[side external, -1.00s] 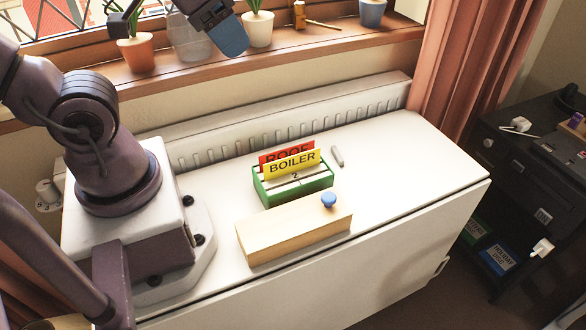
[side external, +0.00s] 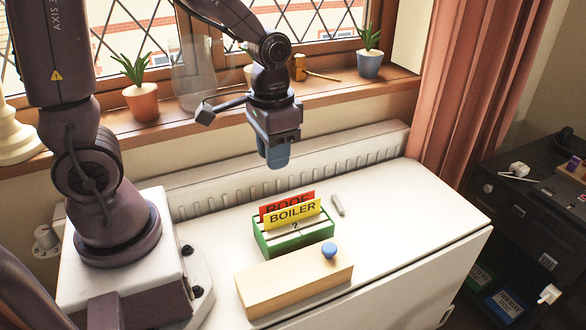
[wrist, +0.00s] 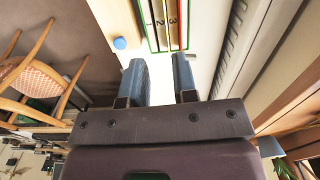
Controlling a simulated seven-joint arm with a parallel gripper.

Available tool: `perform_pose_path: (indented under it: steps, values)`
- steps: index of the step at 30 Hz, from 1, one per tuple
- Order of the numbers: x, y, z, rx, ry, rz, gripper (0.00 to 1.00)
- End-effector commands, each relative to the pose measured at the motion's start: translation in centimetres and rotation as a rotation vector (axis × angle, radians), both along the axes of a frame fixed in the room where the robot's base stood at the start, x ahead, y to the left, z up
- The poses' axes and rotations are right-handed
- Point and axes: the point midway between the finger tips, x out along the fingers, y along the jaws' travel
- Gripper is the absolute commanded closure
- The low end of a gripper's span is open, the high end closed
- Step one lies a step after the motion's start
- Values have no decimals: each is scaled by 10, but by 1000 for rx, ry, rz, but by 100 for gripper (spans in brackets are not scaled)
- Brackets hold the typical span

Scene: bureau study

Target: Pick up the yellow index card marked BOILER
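The yellow index card marked BOILER (side external: 292,214) stands upright in a green card box (side external: 291,241) on the white surface, in the side view. A red card (side external: 288,202), its word partly hidden, stands right behind it. In the wrist view the box (wrist: 148,30) shows from above at the top edge, with numbered dividers; the cards show there only as thin edges. My gripper (side external: 278,157) hangs above and behind the box, pointing down, clear of the cards. In the wrist view my gripper (wrist: 164,75) has its two blue fingers apart with nothing between them.
A pale wooden lid-like block with a blue knob (side external: 329,250) lies in front of the box. A small grey stick (side external: 338,205) lies to its right. The radiator (side external: 230,182) and potted plants (side external: 141,100) on the sill stand behind. The surface to the right is clear.

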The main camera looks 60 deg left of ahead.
Motion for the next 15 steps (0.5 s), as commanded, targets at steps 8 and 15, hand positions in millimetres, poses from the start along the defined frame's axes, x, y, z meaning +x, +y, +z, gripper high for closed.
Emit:
perform_pose_path:
  steps: [8, 15]
  values:
    - [27, 7, -56, -6, 59, -21, 73]
    - [40, 8, -62, -1, 3, -40, 73]
